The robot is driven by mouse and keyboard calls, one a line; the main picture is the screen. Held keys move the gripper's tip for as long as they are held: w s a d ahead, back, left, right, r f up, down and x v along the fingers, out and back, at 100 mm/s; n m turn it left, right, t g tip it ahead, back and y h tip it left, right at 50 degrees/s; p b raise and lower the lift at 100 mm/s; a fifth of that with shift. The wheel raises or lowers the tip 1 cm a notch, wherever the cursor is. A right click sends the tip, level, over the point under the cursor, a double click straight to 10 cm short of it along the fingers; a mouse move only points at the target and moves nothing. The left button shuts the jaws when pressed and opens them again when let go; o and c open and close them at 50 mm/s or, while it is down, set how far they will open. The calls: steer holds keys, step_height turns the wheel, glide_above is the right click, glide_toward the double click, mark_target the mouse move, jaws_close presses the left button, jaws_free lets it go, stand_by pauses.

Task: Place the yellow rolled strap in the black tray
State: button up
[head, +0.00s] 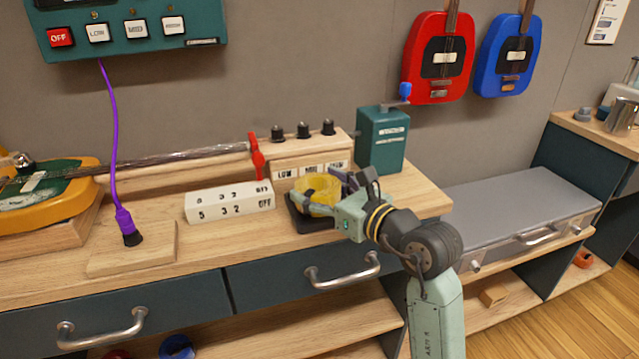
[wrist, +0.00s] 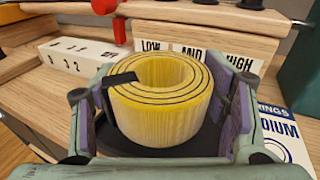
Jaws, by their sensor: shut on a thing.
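The black tray (head: 297,219) lies directly under the strap on the bench. Its dark surface shows below the strap in the wrist view (wrist: 208,140). I cannot tell whether the strap touches the tray.
A white block with numbers (head: 230,201) stands left of the tray. Behind it are a wooden box with black knobs (head: 305,150), a red lever (head: 257,157) and a teal box (head: 382,140). A purple cable (head: 113,150) hangs at left. A blue-and-white card (wrist: 282,140) lies at right.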

steer(key=shift+f+b, duration=0.65)
steer(key=shift+f, duration=0.1)
stand_by(0.3)
steer(key=o, duration=1.4)
steer(key=shift+o, duration=0.2)
steer(key=shift+d, duration=0.1)
